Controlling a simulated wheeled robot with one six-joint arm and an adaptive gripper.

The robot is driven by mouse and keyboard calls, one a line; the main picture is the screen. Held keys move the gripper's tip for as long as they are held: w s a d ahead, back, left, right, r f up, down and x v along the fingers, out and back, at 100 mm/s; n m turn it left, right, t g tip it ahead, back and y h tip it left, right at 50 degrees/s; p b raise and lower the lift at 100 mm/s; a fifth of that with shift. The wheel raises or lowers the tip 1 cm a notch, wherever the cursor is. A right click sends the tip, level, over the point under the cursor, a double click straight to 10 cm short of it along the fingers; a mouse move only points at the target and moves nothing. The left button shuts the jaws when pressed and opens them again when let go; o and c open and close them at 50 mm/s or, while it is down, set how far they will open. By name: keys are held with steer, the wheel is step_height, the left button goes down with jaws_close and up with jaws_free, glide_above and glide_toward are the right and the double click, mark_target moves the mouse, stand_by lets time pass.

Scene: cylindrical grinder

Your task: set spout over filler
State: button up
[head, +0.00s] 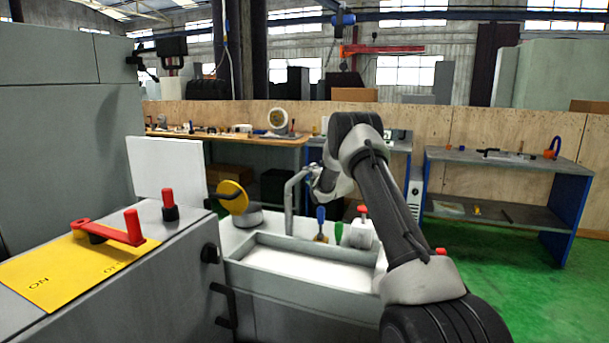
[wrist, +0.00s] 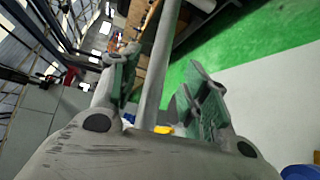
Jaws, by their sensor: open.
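The spout is a grey bent pipe (head: 289,205) standing at the back of the tray, its top bending right toward my gripper (head: 316,184). In the wrist view the pipe (wrist: 158,65) runs between the two fingers of my gripper (wrist: 160,85), which are open with visible gaps on both sides. The filler seems to be the short grey round body (head: 248,217) left of the pipe, with a yellow disc (head: 232,197) tilted up beside it. The pipe stands to the right of the filler, apart from it. The fingertips are hard to make out in the head view.
A shallow grey tray (head: 235,256) lies in front of the pipe. Blue- and green-handled tools (head: 321,222) and a red-topped white block (head: 361,232) stand close on the right. A yellow panel with a red lever (head: 112,232) is at left. Green floor is open at right.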

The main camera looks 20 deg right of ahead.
mark_target(306, 173)
steer(key=w, duration=0.5)
steer(key=w+f, duration=0.1)
steer(key=w, duration=0.1)
steer(key=shift+w, duration=0.25)
steer(key=shift+c, duration=0.5)
jaws_close()
